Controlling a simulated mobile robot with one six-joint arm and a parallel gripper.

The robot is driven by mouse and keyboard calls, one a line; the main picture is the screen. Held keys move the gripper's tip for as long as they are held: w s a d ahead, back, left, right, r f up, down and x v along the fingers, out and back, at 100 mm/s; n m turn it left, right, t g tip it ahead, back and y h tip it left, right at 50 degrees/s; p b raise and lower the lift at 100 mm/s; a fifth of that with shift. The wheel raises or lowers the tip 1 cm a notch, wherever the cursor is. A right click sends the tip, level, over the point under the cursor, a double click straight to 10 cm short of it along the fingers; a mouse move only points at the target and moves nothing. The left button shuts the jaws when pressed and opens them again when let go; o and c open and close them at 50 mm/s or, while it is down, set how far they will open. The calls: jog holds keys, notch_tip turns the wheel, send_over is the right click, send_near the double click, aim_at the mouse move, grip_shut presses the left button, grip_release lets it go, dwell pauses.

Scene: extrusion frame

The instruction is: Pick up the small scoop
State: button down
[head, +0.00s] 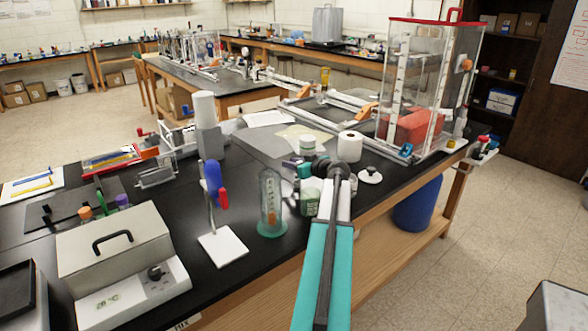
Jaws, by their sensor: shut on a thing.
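My arm reaches up from the bottom of the head view over the black bench. My gripper (306,170) is at its far end, among small jars near the bench's right edge. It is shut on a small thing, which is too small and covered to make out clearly. I cannot pick out the small scoop's shape apart from the gripper and the jars. The fingertips are partly hidden by my wrist.
A green-labelled jar (310,197) and a glass cylinder (270,205) stand left of my arm. A paper roll (349,147) and a white lidded dish (370,177) are to the right. A stand with a blue clamp (213,180) and a water bath (115,245) are further left.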

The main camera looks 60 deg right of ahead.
notch_tip(320, 180, up, 10)
jog(key=b, duration=0.2)
dwell(0.5)
jog(key=shift+f, duration=0.1)
dwell(0.5)
